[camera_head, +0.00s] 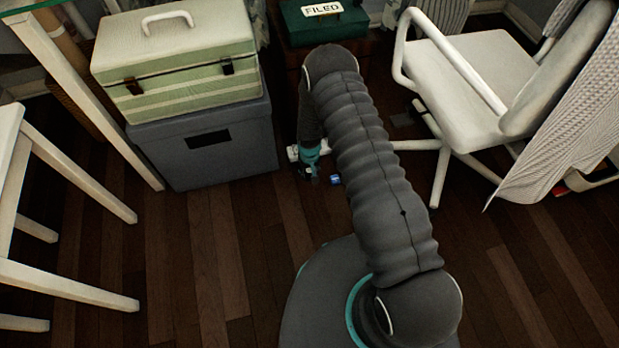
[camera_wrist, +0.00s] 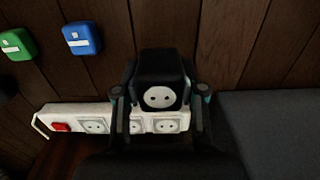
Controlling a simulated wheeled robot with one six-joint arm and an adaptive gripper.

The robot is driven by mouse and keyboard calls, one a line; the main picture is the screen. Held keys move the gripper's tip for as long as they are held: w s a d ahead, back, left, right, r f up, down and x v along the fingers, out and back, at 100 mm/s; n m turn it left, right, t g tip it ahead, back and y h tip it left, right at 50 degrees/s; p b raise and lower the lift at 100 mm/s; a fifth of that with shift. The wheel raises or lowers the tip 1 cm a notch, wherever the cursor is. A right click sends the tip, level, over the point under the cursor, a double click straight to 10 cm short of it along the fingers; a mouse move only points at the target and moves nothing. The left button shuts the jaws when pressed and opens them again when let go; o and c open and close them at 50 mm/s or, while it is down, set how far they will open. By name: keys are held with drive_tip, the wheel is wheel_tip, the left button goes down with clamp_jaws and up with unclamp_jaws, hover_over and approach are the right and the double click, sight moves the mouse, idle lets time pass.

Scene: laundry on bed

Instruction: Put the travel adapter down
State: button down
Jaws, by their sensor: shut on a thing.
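The travel adapter (camera_wrist: 159,97) is a black block with a pale round socket face, seen in the middle of the wrist view. My gripper (camera_wrist: 160,92) is shut on it, with one finger on each side. In the wrist view the adapter overlaps a white power strip (camera_wrist: 94,124) with a red switch and several sockets; I cannot tell whether they touch. In the head view my gripper (camera_head: 308,172) is low near the floor, and the adapter is too small and dark there to make out clearly.
A green block (camera_wrist: 16,44) and a blue block (camera_wrist: 82,38) lie near the strip. A grey box (camera_head: 205,145) with a green striped case (camera_head: 175,65) on top stands at left. A white chair (camera_head: 465,90) stands at right. The wooden floor (camera_head: 215,245) in front is clear.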

sight(309, 180)
wheel_tip(309, 180, down, 4)
drive_tip(key=shift+f, duration=0.1)
idle(0.4)
drive_tip(key=shift+f+b, duration=0.25)
drive_tip(key=shift+b, duration=0.1)
drive_tip(key=shift+f+b, duration=0.35)
drive_tip(key=shift+b, duration=0.1)
drive_tip(key=c, duration=0.7)
unclamp_jaws()
drive_tip(key=shift+o, duration=0.2)
drive_tip(key=shift+r, duration=0.2)
